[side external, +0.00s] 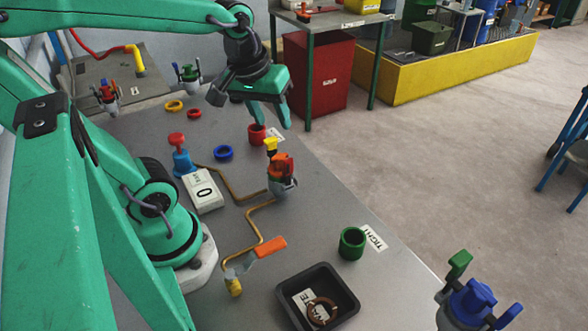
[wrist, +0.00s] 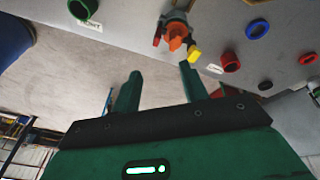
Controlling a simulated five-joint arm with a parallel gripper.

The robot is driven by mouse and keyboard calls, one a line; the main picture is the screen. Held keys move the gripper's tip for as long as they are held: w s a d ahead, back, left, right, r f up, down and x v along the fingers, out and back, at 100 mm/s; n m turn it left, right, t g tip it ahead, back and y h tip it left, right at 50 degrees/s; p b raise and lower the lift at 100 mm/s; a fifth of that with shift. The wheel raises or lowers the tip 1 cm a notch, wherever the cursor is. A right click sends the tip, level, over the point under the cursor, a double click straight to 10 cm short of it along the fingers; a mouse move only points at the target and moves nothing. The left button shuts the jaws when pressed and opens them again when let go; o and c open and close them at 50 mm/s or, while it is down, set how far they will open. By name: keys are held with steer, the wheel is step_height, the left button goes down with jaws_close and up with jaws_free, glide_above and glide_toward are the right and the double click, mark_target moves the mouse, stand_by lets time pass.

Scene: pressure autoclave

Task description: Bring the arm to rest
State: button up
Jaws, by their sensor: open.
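My gripper (side external: 271,112) hangs over the far right part of the grey table (side external: 320,228), fingers pointing down, open with nothing between them. In the wrist view its two green fingers (wrist: 160,74) stand apart. A red cup (side external: 257,135) stands on the table below the left finger; in the wrist view this red cup (wrist: 230,62) lies to the right of the fingers, apart from them. A valve with orange and yellow parts (side external: 283,178) stands nearer the table's middle; the wrist view shows the valve (wrist: 176,32) beyond the fingertips.
A copper pipe (side external: 262,212) with an orange-handled piece (side external: 268,247) crosses the table. A green cup (side external: 352,243), a black tray (side external: 345,318) holding a brown ring (side external: 321,309), a blue ring (side external: 223,152) and a white numbered box (side external: 203,192) stand around it.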

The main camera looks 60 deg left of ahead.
steer(key=shift+s+d+r+m+t, duration=0.3)
steer(key=shift+s+d+m, duration=0.25)
steer(key=shift+m, duration=0.6)
steer(key=shift+s+d+r+m+t, duration=0.15)
steer(key=shift+s+d+m+t, duration=0.35)
steer(key=shift+m, duration=0.6)
steer(key=shift+s+d+r+m+t, duration=0.35)
steer(key=shift+d+m, duration=0.25)
steer(key=shift+m, duration=0.55)
steer(key=shift+f, duration=0.1)
